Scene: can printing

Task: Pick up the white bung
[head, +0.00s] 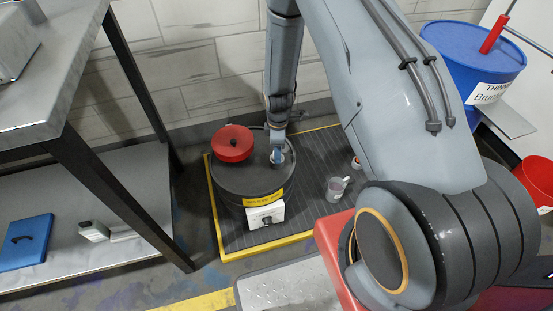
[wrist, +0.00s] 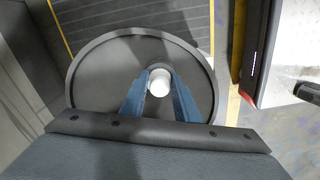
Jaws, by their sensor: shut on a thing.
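The white bung (wrist: 159,83) shows in the wrist view between the two blue fingers of my gripper (wrist: 160,76). The fingers are shut on it. It is over the dark round drum top (wrist: 100,75), beside the drum's rim; I cannot tell whether it is seated or lifted. In the head view my gripper (head: 278,155) reaches down to the right part of the drum's top (head: 250,178). The bung is too small and too covered there to make out clearly.
A red round thing (head: 232,143) sits on the drum's left part. The drum stands on a yellow-edged grate (head: 308,205), with a clear jug (head: 337,188) to the right. A metal shelf (head: 95,255) is at left, a blue barrel (head: 465,65) at right.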

